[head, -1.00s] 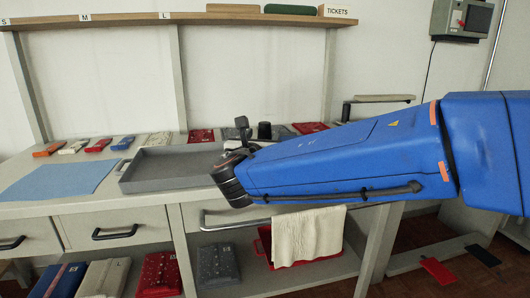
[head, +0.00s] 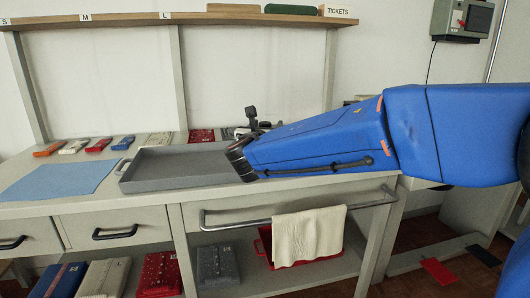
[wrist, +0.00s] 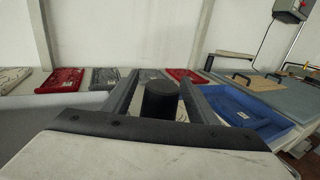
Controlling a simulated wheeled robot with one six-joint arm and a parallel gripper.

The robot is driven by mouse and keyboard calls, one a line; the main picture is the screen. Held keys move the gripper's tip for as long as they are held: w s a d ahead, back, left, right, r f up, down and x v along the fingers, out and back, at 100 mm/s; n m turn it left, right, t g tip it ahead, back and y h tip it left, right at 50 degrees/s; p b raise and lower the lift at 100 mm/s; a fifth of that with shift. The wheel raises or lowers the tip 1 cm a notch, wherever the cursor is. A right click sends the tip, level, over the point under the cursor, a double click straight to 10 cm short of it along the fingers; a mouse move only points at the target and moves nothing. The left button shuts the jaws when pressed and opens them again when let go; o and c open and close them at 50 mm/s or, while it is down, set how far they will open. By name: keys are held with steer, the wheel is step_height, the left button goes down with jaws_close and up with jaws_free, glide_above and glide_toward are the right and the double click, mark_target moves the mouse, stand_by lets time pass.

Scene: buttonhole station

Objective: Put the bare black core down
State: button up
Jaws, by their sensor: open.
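The black core (wrist: 161,98) is a short dark cylinder standing upright in the middle of the wrist view. My gripper (wrist: 159,82) is open, with one finger on each side of the core. A gap shows between the core and each finger. The core's lower end is hidden behind the gripper's own body, so I cannot see what it rests on.
A grey tray (head: 137,185) lies left of my wrist, beside a blue mat (head: 60,180). In the wrist view a blue tray (wrist: 232,117) is close on the right. Red packets (wrist: 63,80) and grey ones line the wall. A white cloth (head: 308,235) hangs on the front rail.

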jaws_close()
